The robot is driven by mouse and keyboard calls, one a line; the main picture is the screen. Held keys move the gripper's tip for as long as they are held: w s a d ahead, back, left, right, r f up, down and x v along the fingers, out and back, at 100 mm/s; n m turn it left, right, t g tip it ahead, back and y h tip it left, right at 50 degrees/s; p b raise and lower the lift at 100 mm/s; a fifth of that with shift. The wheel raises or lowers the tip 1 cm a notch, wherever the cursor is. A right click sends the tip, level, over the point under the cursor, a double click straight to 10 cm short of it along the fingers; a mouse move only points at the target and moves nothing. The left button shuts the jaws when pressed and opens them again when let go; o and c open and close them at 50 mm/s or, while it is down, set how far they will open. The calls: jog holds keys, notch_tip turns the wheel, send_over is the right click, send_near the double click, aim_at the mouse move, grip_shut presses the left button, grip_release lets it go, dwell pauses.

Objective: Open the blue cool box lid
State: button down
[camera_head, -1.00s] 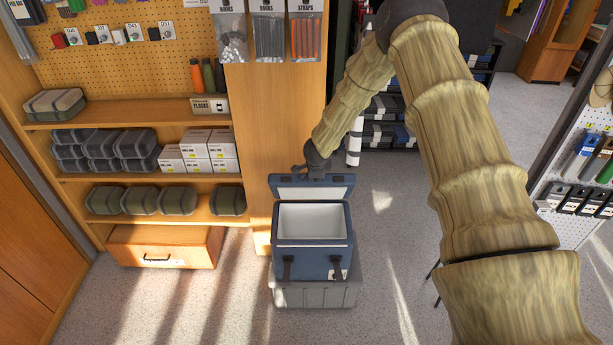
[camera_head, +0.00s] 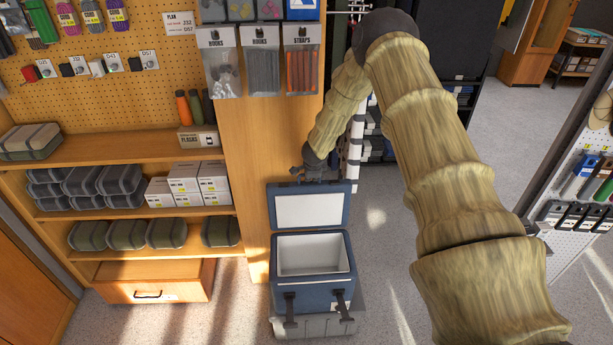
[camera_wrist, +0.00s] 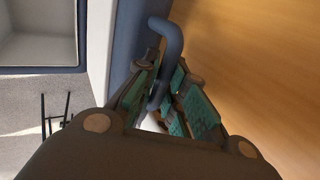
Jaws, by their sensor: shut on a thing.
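The blue cool box (camera_head: 314,270) stands on a grey base, with its pale inside open to view. Its lid (camera_head: 311,211) is raised at the back and stands steeply, showing its white inner face. My gripper (camera_head: 308,174) is at the lid's top edge, left of its middle. In the wrist view, my gripper's fingers (camera_wrist: 167,92) are closed around a blue-grey bar-shaped handle (camera_wrist: 170,38) on the lid. The cool box's white inside (camera_wrist: 40,32) shows at the upper left there. Two dark latches (camera_head: 290,309) hang on the box's front.
A wooden shelf unit (camera_head: 150,209) with cases and white boxes stands to the left. Its wooden side panel (camera_head: 258,150) is close behind and left of the lid. A pegboard stand (camera_head: 590,195) is at the right. The floor right of the box is clear.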

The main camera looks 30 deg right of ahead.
jog(key=shift+w+d, duration=0.3)
jog(key=shift+d, duration=0.2)
